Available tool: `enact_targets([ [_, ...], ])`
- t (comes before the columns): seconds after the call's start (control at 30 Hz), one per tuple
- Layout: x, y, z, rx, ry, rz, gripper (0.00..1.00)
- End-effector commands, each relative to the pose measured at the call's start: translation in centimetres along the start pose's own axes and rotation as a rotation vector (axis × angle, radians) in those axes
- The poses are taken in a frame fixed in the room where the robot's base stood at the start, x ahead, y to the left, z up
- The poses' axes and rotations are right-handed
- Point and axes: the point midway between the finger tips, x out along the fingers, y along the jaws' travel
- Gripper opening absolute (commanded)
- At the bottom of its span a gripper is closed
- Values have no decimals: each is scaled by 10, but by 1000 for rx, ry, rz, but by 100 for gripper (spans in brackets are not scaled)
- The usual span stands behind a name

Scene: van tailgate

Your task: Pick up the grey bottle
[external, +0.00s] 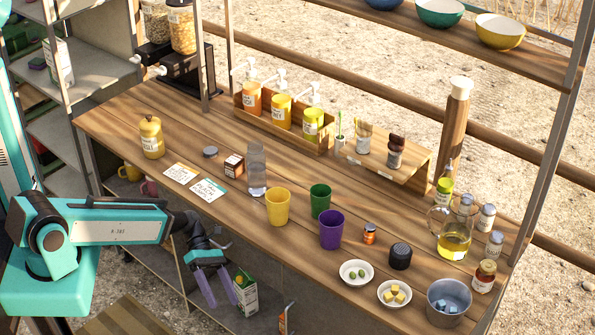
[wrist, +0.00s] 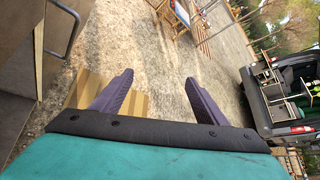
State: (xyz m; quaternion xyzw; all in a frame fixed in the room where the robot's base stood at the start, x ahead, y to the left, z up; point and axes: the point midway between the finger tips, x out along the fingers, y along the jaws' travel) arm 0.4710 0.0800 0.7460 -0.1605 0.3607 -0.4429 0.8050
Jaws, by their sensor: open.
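The grey bottle (external: 257,170) is a translucent grey cylinder standing upright on the wooden counter, left of the middle in the external view. My gripper (external: 223,303) hangs low in front of the counter's near edge, below and to the left of the bottle and well apart from it. Its two purple fingers are spread with nothing between them. The wrist view also shows the open fingers of my gripper (wrist: 159,78). The bottle does not appear in the wrist view.
A yellow cup (external: 278,207), a green cup (external: 320,200) and a purple cup (external: 330,230) stand right of the bottle. A pump-bottle rack (external: 290,133) stands behind. A carton (external: 246,292) is beside my gripper.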

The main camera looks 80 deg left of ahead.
Motion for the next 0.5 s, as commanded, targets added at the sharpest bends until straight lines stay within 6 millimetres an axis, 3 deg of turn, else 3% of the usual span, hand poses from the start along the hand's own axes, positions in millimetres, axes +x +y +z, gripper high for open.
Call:
enact_targets([
  [0.03, -19, -3, 18, -59, -54, 12, 67],
  [0.2, -73, -5, 62, -254, -232, 19, 67],
  [0.5, -162, -1, 114, -429, -498, 22, 67],
])
